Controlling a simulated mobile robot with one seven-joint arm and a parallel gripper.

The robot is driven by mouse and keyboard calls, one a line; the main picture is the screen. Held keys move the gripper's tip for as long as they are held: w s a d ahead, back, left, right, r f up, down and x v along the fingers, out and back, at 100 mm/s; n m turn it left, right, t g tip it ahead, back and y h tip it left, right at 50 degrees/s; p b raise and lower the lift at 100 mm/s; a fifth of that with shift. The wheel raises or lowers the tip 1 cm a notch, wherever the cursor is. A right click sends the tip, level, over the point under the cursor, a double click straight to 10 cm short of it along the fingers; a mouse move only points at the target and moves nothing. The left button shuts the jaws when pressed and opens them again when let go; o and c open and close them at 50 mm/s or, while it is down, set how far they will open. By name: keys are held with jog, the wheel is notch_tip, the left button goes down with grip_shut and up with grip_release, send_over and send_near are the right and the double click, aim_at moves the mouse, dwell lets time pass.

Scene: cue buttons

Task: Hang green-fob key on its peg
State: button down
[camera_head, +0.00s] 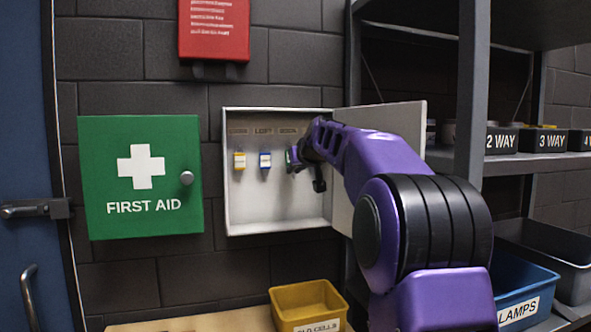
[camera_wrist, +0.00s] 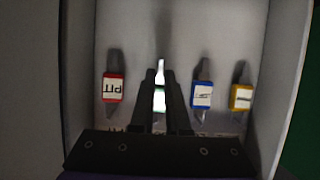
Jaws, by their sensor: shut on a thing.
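The green-fob key (camera_wrist: 160,98) is between the two black fingers of my gripper (camera_wrist: 160,80) in the wrist view, with a bright shank beyond the fingertips. In the head view a bit of the green fob (camera_head: 289,158) shows at the left of my gripper (camera_head: 294,158), inside the open key cabinet (camera_head: 280,215). My gripper is shut on it, close to the cabinet's back panel. The fingers hide the peg, so I cannot tell whether the key touches it.
A yellow-fob key (camera_head: 239,160) and a blue-fob key (camera_head: 265,160) hang to the left. A red-fob key (camera_wrist: 113,88) hangs on the other side, hidden by my arm in the head view. The cabinet door (camera_head: 412,125) stands open at right, near my arm.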

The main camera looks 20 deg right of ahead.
jog(key=c, duration=0.8)
grip_release()
